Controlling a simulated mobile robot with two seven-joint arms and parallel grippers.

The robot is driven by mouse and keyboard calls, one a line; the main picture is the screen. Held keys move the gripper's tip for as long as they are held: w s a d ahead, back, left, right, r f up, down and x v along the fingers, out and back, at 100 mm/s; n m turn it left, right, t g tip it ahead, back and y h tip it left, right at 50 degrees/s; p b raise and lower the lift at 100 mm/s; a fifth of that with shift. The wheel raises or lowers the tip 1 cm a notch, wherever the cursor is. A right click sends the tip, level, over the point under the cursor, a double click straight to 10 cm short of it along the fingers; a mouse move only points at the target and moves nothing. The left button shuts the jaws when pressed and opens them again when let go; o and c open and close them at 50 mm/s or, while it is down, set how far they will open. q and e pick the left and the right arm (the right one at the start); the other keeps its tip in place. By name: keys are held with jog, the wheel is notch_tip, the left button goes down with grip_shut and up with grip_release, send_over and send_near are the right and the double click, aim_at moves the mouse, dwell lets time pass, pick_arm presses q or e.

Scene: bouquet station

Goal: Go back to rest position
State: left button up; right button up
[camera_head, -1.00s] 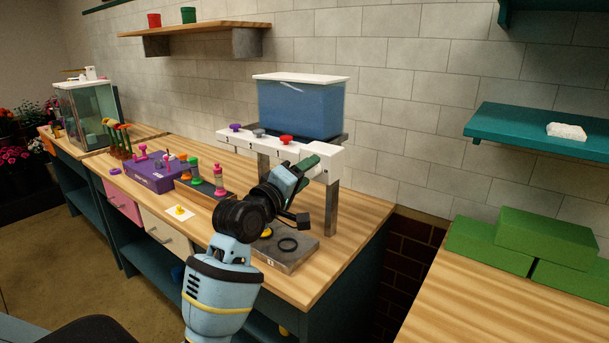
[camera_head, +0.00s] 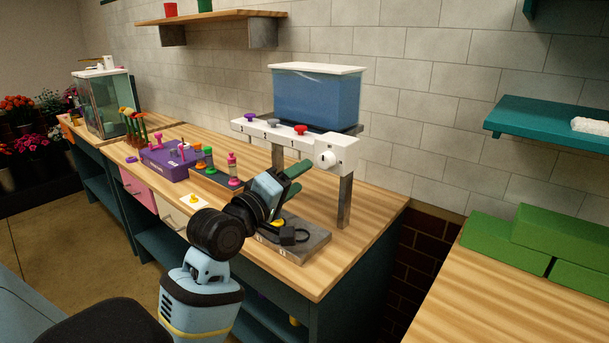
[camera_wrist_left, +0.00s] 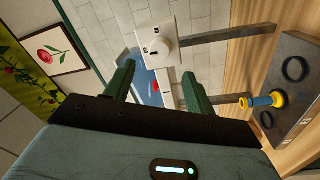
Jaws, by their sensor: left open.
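My left gripper (camera_head: 297,180) is open and empty, with its green fingers in front of the dispenser in the head view. In the left wrist view its two fingers (camera_wrist_left: 158,82) stand apart with nothing between them. The white dispenser bar (camera_head: 268,130) has purple, grey and red knobs on top and a round white dial (camera_head: 328,158) at its right end. The dial also shows just beyond the fingers in the left wrist view (camera_wrist_left: 163,47). My right gripper is not in view.
A blue tank (camera_head: 315,98) stands behind the bar. A grey slab (camera_head: 312,243) below the gripper holds a black ring; a yellow and blue piece (camera_wrist_left: 262,101) stands on it. A purple box (camera_head: 165,160) is left. Green boxes (camera_head: 505,243) sit on the right table.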

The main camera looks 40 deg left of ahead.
pick_arm(q)
jog(key=shift+s, duration=0.1)
dwell(0.4)
jog(key=s+d+f+m+g, duration=0.2)
jog(key=f, duration=0.8)
jog(key=s+d+f+m+g, duration=0.2)
jog(key=f+m, duration=0.1)
jog(key=f, duration=0.7)
jog(key=s+d+f+m+g, duration=0.1)
jog(key=s+d+f+m, duration=0.15)
jog(key=f, duration=0.75)
jog(key=s+d+f+m+g, duration=0.2)
jog(key=s+d+f+m, duration=0.1)
jog(key=s+f, duration=0.6)
jog(key=s+d+f+m+g, duration=0.2)
jog(key=s+d+f, duration=0.3)
jog(key=s+f, duration=0.4)
jog(key=s+m, duration=0.1)
jog(key=s, duration=0.2)
jog(key=shift+s+d+m+g+h, duration=0.2)
jog(key=shift+s+m+g+h, duration=0.1)
jog(key=shift+m, duration=0.05)
